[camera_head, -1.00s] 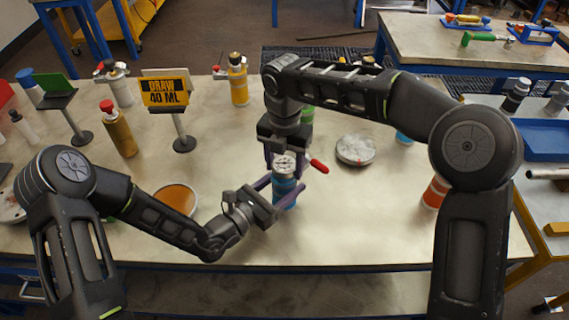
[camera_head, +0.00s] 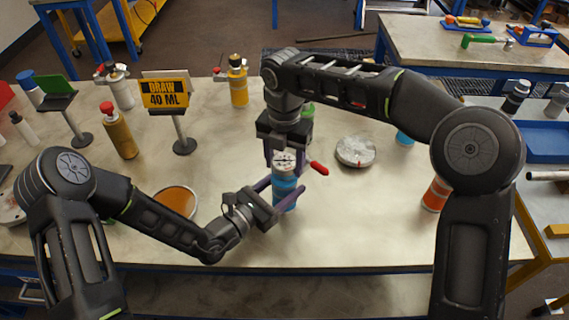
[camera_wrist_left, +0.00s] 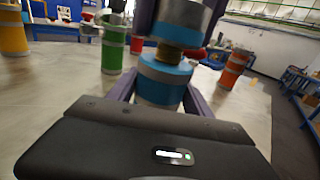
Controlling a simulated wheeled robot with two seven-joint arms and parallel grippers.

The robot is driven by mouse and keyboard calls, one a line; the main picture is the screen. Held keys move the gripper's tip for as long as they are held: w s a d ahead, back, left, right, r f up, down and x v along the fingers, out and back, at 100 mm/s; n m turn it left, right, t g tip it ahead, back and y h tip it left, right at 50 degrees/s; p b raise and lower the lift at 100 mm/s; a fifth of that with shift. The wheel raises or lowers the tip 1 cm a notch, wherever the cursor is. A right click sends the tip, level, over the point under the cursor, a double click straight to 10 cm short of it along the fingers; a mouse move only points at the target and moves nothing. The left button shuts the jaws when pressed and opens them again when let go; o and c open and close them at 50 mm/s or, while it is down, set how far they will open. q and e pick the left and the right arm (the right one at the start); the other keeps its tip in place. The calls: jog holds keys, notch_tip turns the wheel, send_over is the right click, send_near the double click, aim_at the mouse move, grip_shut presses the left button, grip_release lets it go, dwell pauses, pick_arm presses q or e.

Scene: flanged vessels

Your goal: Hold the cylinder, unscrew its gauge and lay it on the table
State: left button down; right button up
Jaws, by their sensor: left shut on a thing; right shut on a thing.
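The blue cylinder (camera_head: 285,191) stands on the table near its front middle. My left gripper (camera_head: 279,193) is shut around it from the front left. It also shows in the left wrist view (camera_wrist_left: 163,82), between the purple fingers. The gauge (camera_head: 284,160), with a pale round dial, sits above the cylinder. My right gripper (camera_head: 286,158) comes down from above and is shut on the gauge. In the left wrist view the gauge's silver and blue body (camera_wrist_left: 181,22) is above a short brass neck (camera_wrist_left: 168,53). I cannot tell whether the thread is still engaged.
A red-handled item (camera_head: 318,167) lies close right of the gauge. A round grey dish (camera_head: 355,151) is further right, an orange-banded cylinder (camera_head: 436,194) beyond it. An amber dish (camera_head: 175,202) lies left, behind my left arm. A "DRAW 40 ML" sign (camera_head: 165,93) stands back left.

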aim_at(285, 160)
jog(key=shift+r, duration=0.3)
jog(key=shift+r, duration=2)
pick_arm(q)
jog(key=shift+c, duration=1.8)
grip_release()
jog(key=shift+s+a, duration=0.1)
jog(key=b+v, duration=0.1)
jog(key=v, duration=1)
jog(key=shift+s+a+b, duration=0.25)
jog(key=shift+b, duration=0.05)
pick_arm(e)
jog(key=shift+f, duration=0.8)
